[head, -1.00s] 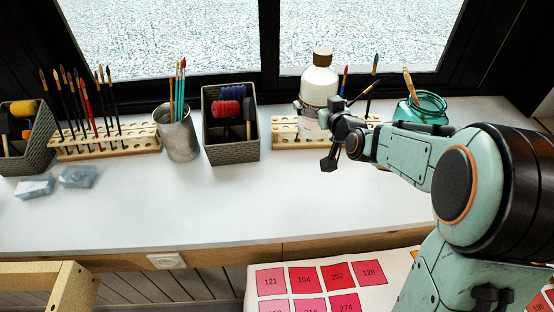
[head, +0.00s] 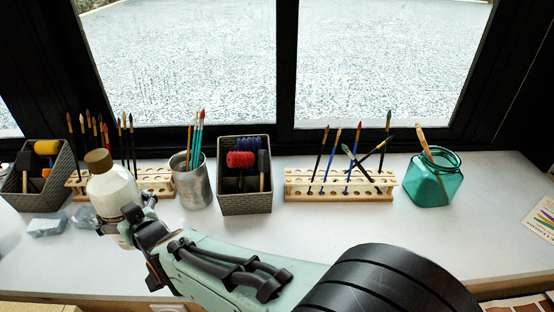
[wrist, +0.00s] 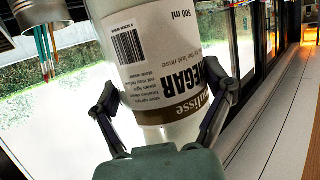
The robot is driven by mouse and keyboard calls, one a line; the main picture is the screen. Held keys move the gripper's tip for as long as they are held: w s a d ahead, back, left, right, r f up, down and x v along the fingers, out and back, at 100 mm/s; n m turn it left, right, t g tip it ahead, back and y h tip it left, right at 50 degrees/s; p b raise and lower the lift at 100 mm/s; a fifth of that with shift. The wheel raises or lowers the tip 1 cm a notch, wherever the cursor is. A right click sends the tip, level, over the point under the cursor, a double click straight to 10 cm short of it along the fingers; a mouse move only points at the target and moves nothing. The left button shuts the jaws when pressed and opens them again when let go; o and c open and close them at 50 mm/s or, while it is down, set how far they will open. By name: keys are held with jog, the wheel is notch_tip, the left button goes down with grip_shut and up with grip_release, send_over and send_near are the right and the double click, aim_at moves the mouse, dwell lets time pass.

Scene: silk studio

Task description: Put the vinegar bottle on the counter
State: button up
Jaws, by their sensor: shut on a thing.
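The vinegar bottle (head: 112,190) is white with a brown cap and stands roughly upright, at the left in the head view. My gripper (head: 137,218) is shut on its side. In the wrist view the bottle's label (wrist: 165,62) shows a barcode and "VINEGAR", with my gripper's fingers (wrist: 163,112) on both sides of it. The white counter (head: 320,235) runs below the window. The bottle's base is partly hidden by my gripper, so I cannot tell whether it touches the counter.
Behind the bottle are a brush rack (head: 155,180) and a metal cup (head: 192,182) of brushes. Grey blocks (head: 47,226) lie to its left. A basket (head: 244,200), another rack (head: 340,186) and a teal jar (head: 432,182) stand further right. The counter's front middle is clear.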

notch_tip(320, 180, down, 4)
jog(key=shift+w+d+f, duration=0.1)
jog(key=shift+w+a+f, duration=1.6)
jog(key=shift+w+f, duration=0.1)
jog(key=shift+f, duration=0.45)
jog(key=shift+w+a+f, duration=1.65)
jog(key=shift+f, duration=0.5)
jog(key=shift+w+a+f, duration=1.6)
jog(key=shift+w+f, duration=0.1)
jog(key=shift+f, duration=0.45)
jog(key=o, duration=1.1)
jog(key=shift+f, duration=0.25)
